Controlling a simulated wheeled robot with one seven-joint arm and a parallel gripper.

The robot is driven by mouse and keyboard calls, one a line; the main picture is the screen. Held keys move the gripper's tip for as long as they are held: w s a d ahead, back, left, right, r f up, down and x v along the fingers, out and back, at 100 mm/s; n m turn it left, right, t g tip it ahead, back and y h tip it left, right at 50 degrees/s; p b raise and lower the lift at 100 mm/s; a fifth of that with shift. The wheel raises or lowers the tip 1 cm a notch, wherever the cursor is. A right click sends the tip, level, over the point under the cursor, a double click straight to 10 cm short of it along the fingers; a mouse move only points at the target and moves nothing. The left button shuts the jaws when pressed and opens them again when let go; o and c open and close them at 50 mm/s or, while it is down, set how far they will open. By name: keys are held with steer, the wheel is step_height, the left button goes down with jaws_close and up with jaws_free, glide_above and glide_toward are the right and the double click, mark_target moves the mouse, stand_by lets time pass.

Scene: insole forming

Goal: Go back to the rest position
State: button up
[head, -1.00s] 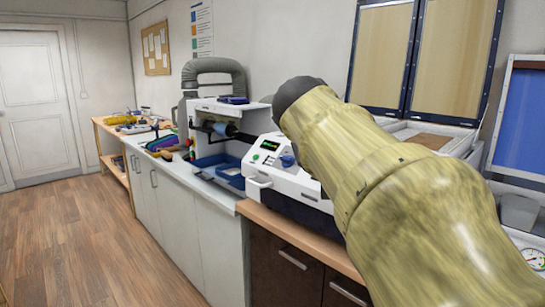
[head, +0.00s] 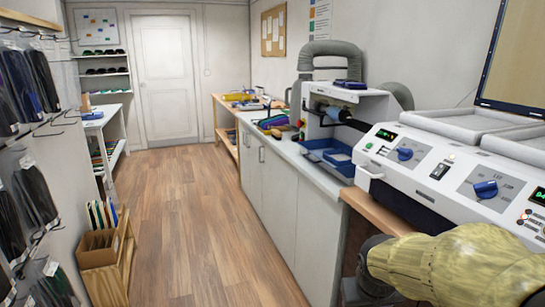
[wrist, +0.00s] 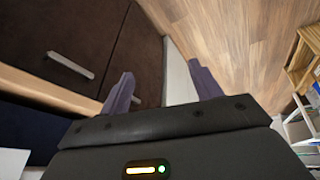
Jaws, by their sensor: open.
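My gripper (wrist: 164,88) shows in the wrist view with its two purple-grey fingers apart and nothing between them. Beyond the fingers are a dark brown cabinet front, a white panel and the wooden floor. In the head view my arm, in a yellowish cover, reaches in from the lower right corner, in front of the white machine. The gripper's fingers are not visible in the head view.
The white forming machine (head: 445,165) with blue knobs stands on the counter at right. A grinding machine (head: 345,105) with a grey hose stands beyond it. Wall racks and a wooden box (head: 98,248) line the left. The wooden floor (head: 190,215) between is clear.

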steer(key=s+a+f+g+y, duration=0.15)
steer(key=s+a+f, duration=0.25)
steer(key=s+f, duration=0.4)
step_height(320, 180, up, 21)
steer(key=p, duration=2.2)
steer(key=shift+w+r, duration=0.2)
steer(key=shift+w, duration=0.25)
steer(key=shift+a+f, duration=0.1)
